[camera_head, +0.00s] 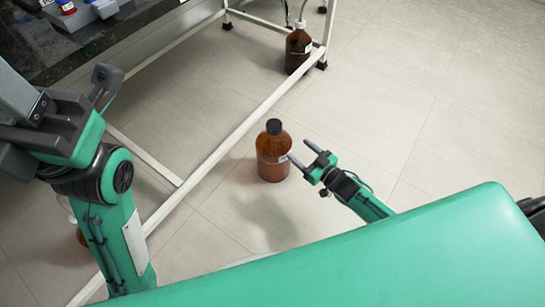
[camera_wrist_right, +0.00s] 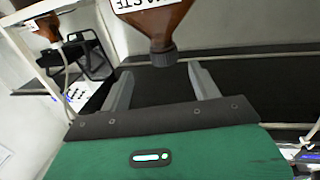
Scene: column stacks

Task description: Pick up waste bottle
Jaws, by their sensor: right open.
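A brown bottle (camera_head: 273,155) with a black cap and a pale label stands upright on the tiled floor. My right gripper (camera_head: 303,153) is open just to its right, its fingertips close to the bottle's side. In the right wrist view the bottle (camera_wrist_right: 150,18) appears upside down, with part of the word WASTE on its label. Its cap shows above the gap between the open fingers (camera_wrist_right: 161,82), which hold nothing. I cannot tell whether they touch the bottle. My left gripper (camera_head: 75,100) is raised at the left; its jaw state is unclear.
A white metal frame (camera_head: 218,143) runs along the floor left of the bottle. Another brown bottle (camera_head: 298,48) with a tube stands by the frame's far leg. A dark bench (camera_head: 100,40) is at upper left. The floor to the right (camera_head: 430,110) is clear.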

